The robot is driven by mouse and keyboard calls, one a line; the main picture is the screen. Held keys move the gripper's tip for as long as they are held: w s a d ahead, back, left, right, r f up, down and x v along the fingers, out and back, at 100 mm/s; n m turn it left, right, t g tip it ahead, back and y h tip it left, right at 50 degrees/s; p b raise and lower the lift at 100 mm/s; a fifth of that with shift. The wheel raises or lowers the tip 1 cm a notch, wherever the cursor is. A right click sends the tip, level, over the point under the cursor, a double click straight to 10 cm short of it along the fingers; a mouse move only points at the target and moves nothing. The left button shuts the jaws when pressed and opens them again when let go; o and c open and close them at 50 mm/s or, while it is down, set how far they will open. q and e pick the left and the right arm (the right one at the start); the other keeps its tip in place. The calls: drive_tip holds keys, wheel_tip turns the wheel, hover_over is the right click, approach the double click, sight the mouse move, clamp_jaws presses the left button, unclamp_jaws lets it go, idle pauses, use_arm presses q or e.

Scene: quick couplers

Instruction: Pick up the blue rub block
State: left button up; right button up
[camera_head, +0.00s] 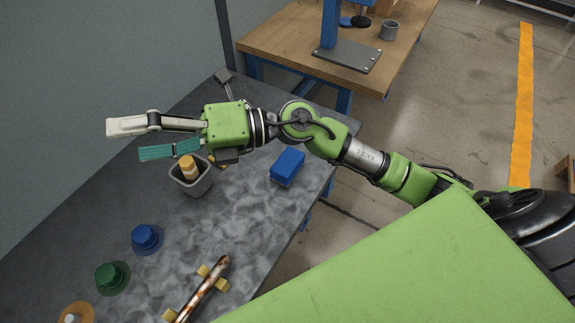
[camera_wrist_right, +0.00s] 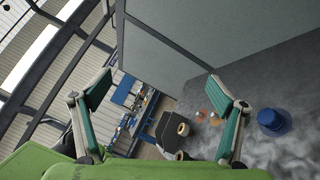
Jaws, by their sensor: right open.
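The blue rub block (camera_head: 288,166) lies on the dark grey table (camera_head: 240,215) near its right edge, below my right forearm in the head view. I cannot make it out in the right wrist view. My right gripper (camera_head: 133,139) is wide open, its fingers pointing left, well to the left of the block and apart from it. The right wrist view shows both teal-padded fingers spread with nothing between them (camera_wrist_right: 160,92). My left gripper is not in view.
A blue round coupler (camera_head: 147,238), a green one (camera_head: 112,277) and an orange one (camera_head: 74,314) sit at lower left. A mottled rod (camera_head: 203,290) rests on yellow supports. A wooden bench (camera_head: 285,35) stands behind.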

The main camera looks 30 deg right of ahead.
wheel_tip(320, 180, down, 5)
drive_tip(key=n+g+h, duration=0.2)
drive_tip(key=n+h, duration=0.1)
drive_tip(key=g+h+p, duration=0.1)
drive_tip(key=h+p, duration=0.1)
drive_tip(key=h, duration=1.3)
hover_over(288, 161)
drive_tip(key=shift+n, duration=0.3)
drive_tip(key=f, duration=1.9)
drive_tip(key=shift+s+d+f, duration=0.1)
drive_tip(key=shift+s+f, duration=0.15)
drive_tip(key=shift+f, duration=0.15)
drive_tip(key=f+p, duration=0.2)
drive_tip(key=f, duration=0.3)
drive_tip(key=shift+w+f, duration=0.2)
drive_tip(key=shift+w+a+f, duration=0.1)
drive_tip(key=shift+a+f, duration=0.1)
drive_tip(key=shift+f, duration=0.05)
drive_tip(key=c, duration=1.3)
